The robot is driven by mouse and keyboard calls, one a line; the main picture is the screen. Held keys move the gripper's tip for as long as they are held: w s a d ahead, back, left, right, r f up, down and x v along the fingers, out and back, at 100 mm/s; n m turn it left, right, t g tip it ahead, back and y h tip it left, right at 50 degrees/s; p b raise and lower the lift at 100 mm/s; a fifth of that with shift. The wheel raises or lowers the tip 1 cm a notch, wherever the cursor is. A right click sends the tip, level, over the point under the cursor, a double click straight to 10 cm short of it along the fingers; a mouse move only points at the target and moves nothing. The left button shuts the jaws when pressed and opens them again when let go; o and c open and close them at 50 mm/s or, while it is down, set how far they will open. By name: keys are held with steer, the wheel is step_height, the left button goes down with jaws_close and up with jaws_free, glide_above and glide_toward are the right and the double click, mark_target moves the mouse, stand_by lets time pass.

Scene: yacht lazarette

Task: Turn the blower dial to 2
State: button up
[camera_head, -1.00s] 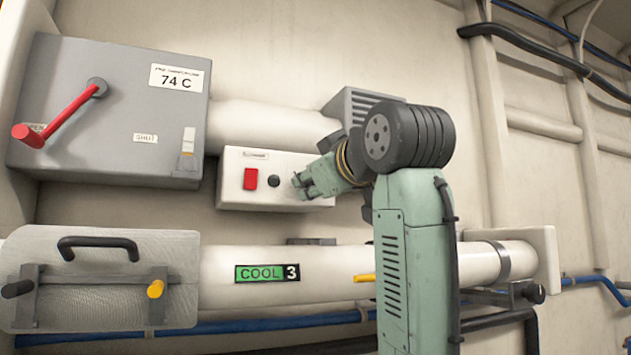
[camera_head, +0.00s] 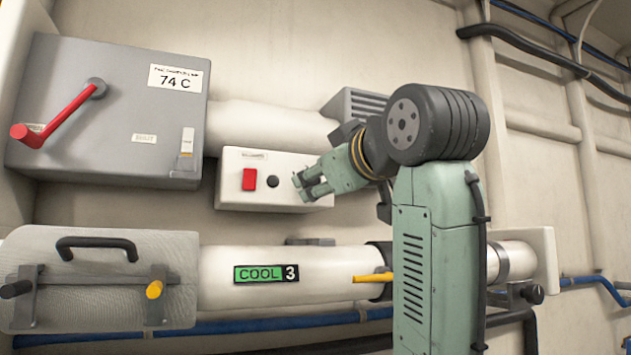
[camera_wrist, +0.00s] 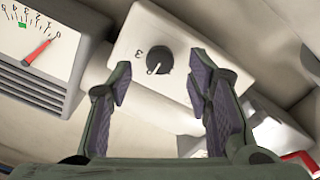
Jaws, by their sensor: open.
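The dial (camera_wrist: 159,61) is a round dark knob on a pale box face in the wrist view. A "3" is printed to its left, and a white pointer mark shows low on its left side. My gripper (camera_wrist: 162,86) is open and empty, with its two fingers apart below and on either side of the dial. I see no finger clearly touching it. In the head view the white control box (camera_head: 232,189) has a red switch (camera_head: 249,180) and a round black part (camera_head: 273,182). My gripper (camera_head: 308,186) is at its right end and covers part of it.
A vent grille (camera_head: 362,104) stands behind my wrist, and a gauge with a red needle (camera_wrist: 38,50) shows at left in the wrist view. A grey box with a red lever (camera_head: 62,115) is at left. Below runs a white pipe (camera_head: 220,275) with a yellow handle (camera_head: 372,279).

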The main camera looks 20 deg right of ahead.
steer(key=s, duration=0.8)
steer(key=shift+d, duration=0.15)
steer(key=shift+s, duration=0.1)
